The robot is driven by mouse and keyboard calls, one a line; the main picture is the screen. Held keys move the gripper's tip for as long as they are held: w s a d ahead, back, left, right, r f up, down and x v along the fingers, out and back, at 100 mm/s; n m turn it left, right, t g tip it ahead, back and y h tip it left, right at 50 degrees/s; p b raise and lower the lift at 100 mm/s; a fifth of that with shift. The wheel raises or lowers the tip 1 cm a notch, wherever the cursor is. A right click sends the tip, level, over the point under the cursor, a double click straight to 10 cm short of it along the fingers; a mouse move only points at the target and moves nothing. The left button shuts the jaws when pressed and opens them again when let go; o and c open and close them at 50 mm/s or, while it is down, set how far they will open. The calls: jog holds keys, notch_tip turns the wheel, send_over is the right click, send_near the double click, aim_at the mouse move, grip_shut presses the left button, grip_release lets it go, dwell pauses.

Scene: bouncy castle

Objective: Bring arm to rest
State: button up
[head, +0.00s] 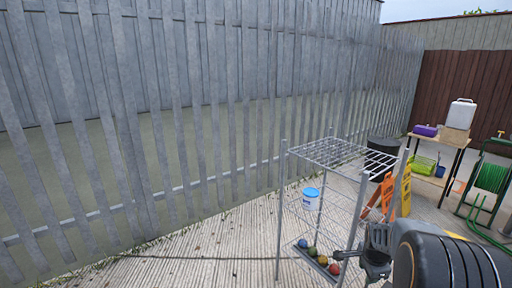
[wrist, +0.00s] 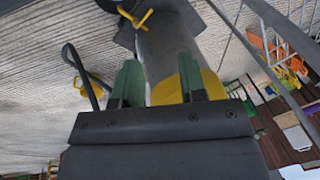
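My gripper (wrist: 159,70) shows in the wrist view with its two green fingers standing well apart. It is open, and I see nothing held between them. A grey cylinder with a yellow band lies beyond the fingers, probably a part of my own body. In the head view, dark parts of my arm fill the lower right corner, in front of the wire rack (head: 345,155). The fingers cannot be made out clearly there.
The rack holds several coloured balls (head: 322,260) low down and stands close to my arm. Orange signs (head: 388,191), a table (head: 447,142) and a green hose reel (head: 490,178) stand at right. A metal fence (head: 200,100) runs along the left; the ground before it is clear.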

jog(key=s+a+r+n+p, duration=0.4)
jog(key=s+a+r+n, duration=0.1)
jog(key=r, duration=0.3)
jog(key=s+a+r+n+t+y+p, duration=0.1)
jog(key=s+a+r+n+p, duration=0.4)
jog(key=a+r+n, duration=0.2)
jog(key=s+a+r+n+p, duration=0.4)
jog(key=s+a+r+n, duration=0.1)
jog(key=r, duration=0.5)
jog(key=a+n, duration=0.1)
jog(key=a, duration=0.1)
jog(key=shift+s+a+r+y+p, duration=0.25)
jog(key=shift+a+r+y+p, duration=0.05)
jog(key=shift+r+p, duration=0.1)
